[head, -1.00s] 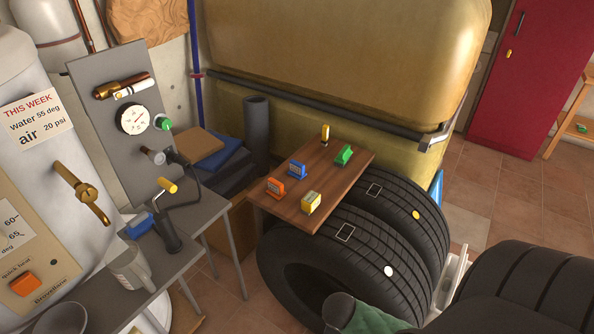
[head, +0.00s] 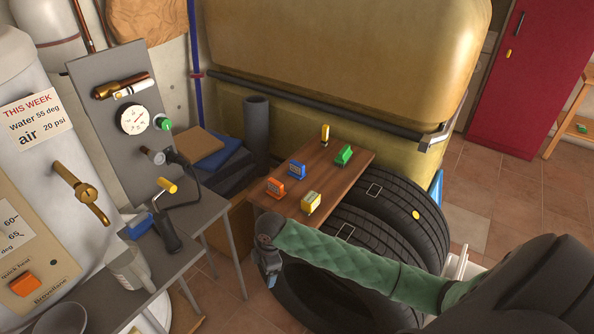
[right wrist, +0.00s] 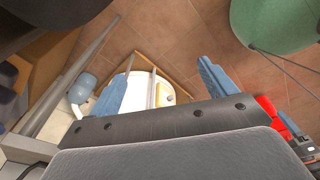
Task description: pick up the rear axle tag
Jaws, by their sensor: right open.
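Several small tags stand on a wooden board (head: 320,178) laid over the tyres: an orange one (head: 274,187), a blue one (head: 297,169), a green one (head: 344,155) and a yellow one (head: 311,203). I cannot read which is the rear axle tag. My right gripper (head: 269,277) hangs below and in front of the board's near left corner, apart from the tags. In the right wrist view its blue fingers (right wrist: 165,84) are spread, with only floor and other things beyond. My left gripper is out of view.
Two black tyres (head: 432,212) support the board. A yellowish tank (head: 340,60) stands behind. A small upright yellow piece (head: 325,133) stands at the board's far edge. A grey bench (head: 204,215) with a crank and jug is left of my gripper.

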